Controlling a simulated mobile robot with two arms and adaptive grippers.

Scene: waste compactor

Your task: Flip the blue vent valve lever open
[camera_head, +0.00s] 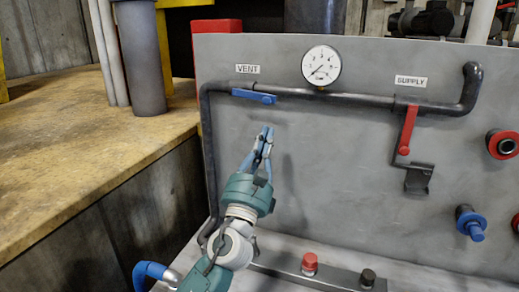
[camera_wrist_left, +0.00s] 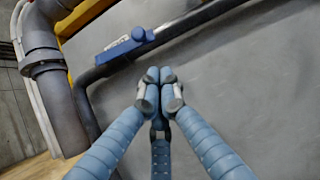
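The blue vent valve lever (camera_head: 252,96) lies nearly level along the dark pipe (camera_head: 350,99), below the VENT label (camera_head: 248,69). It also shows in the left wrist view (camera_wrist_left: 122,46), above and left of my fingertips. My left gripper (camera_head: 266,134) is just below the lever in the head view, pointing up, and apart from it. In the left wrist view its fingertips (camera_wrist_left: 160,76) are together with nothing between them. My right gripper is in neither view.
A gauge (camera_head: 321,65) sits on the pipe right of the lever. A red supply lever (camera_head: 407,130) hangs down further right. Red (camera_head: 502,144) and blue (camera_head: 470,223) fittings stick out at the right. The grey panel (camera_head: 330,160) around my gripper is clear.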

